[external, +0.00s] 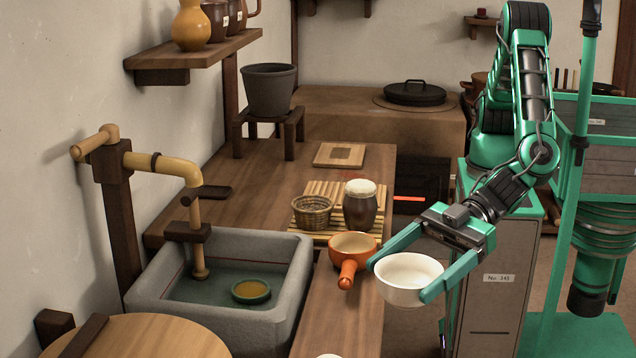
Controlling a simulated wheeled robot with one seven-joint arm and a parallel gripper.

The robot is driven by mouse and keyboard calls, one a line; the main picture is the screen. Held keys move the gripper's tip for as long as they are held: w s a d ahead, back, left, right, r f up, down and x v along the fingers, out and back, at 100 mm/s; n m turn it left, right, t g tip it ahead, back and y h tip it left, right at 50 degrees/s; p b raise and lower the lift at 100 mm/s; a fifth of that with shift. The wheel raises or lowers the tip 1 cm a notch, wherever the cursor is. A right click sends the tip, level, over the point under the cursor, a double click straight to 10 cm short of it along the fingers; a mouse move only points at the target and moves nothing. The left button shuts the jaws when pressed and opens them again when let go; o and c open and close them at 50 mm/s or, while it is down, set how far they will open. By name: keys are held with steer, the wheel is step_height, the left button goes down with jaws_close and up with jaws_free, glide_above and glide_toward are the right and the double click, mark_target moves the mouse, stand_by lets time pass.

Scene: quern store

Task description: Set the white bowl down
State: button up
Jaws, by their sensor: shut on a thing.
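The white bowl (409,292) is round and upright in the external view, at the right edge of the wooden counter (339,318). My gripper (405,278) is shut on it, with one green finger at its left side and the other at its right. The bowl overlaps the counter's edge in the picture; I cannot tell whether it touches the counter or hangs above it. The bowl looks empty.
An orange handled pan (348,262) stands just left of the bowl. Behind it are a dark jar (360,208) and a basket (312,214) on a slatted mat. A stone sink (283,312) lies to the left. The counter's front strip is mostly clear.

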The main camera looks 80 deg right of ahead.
steer(key=w+d+r+m+t+h, duration=0.1)
steer(key=w+d, duration=0.6)
steer(key=w, duration=0.3)
steer(key=w+d+m+t+h, duration=0.1)
steer(key=w+d+m+h, duration=0.1)
steer(key=w+d, duration=0.7)
steer(key=w+d+r+m+t+h, duration=0.1)
steer(key=w+d, duration=0.6)
steer(key=d, duration=0.2)
steer(key=w+d+r+m+h, duration=0.1)
steer(key=w+d+h, duration=0.1)
steer(key=w+d, duration=0.65)
steer(key=w+d+f+m+t+h, duration=0.1)
steer(key=d+m+h, duration=0.1)
steer(key=d, duration=1.1)
steer(key=w+d+m+h, duration=0.2)
steer(key=d, duration=1)
steer(key=s+d+m+h, duration=0.1)
steer(key=s+d+h, duration=0.1)
steer(key=d, duration=0.8)
steer(key=s+d+f+m+h, duration=0.1)
steer(key=s+d+m+h, duration=0.1)
steer(key=d, duration=0.9)
steer(key=shift+s+h, duration=0.3)
steer(key=shift+s, duration=0.3)
steer(key=shift+r, duration=0.15)
